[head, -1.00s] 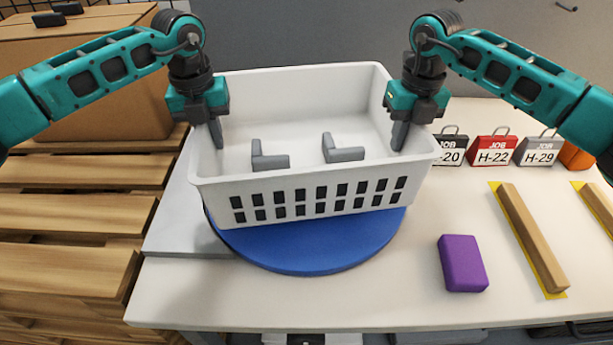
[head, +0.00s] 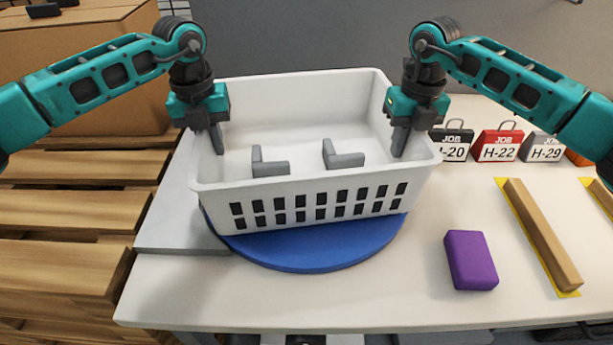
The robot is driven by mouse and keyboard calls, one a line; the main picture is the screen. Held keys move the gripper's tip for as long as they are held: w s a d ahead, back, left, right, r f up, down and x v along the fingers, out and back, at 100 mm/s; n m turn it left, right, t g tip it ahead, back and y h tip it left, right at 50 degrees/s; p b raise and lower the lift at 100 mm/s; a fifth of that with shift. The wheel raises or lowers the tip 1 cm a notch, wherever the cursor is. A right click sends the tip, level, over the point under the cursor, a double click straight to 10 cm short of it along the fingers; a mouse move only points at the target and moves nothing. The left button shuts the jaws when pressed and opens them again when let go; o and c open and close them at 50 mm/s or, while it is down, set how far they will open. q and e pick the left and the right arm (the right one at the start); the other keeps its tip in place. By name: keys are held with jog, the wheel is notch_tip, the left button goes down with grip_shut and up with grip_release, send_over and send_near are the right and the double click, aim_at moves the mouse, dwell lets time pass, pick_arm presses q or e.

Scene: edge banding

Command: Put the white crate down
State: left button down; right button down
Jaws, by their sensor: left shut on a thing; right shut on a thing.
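The white crate (head: 312,185) is upright over a round blue disc (head: 300,258) on the worktable. I cannot tell whether its base touches the disc. Two grey L-shaped pieces, one at left (head: 268,168) and one at right (head: 343,158), lie inside the crate. My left gripper (head: 214,135) is shut on the crate's left wall, with a finger showing inside. My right gripper (head: 403,135) is shut on the crate's right wall in the same way. The outer fingers are hidden behind the walls.
A purple block (head: 470,260) and a wooden strip (head: 540,235) on yellow lie to the right on the table (head: 300,312). Job tags, including a red one (head: 497,145), stand at the back right. Wooden pallets (head: 65,230) and a cardboard box (head: 85,75) are at the left.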

pick_arm(q)
jog(key=shift+f+b, duration=0.65)
jog(key=shift+f, duration=0.1)
pick_arm(e)
jog(key=shift+f, duration=0.75)
pick_arm(q)
jog(key=c, duration=1.2)
grip_release()
pick_arm(e)
jog(key=c, duration=1.2)
grip_release()
pick_arm(q)
jog(key=shift+o, duration=0.2)
pick_arm(e)
jog(key=shift+o, duration=0.2)
pick_arm(q)
jog(key=r, duration=1.2)
jog(key=shift+s+a, duration=0.1)
jog(key=shift+a, duration=0.2)
pick_arm(e)
jog(key=shift+r, duration=0.4)
jog(key=r, duration=1.1)
jog(key=shift+d+r, duration=0.15)
jog(key=shift+d, duration=0.15)
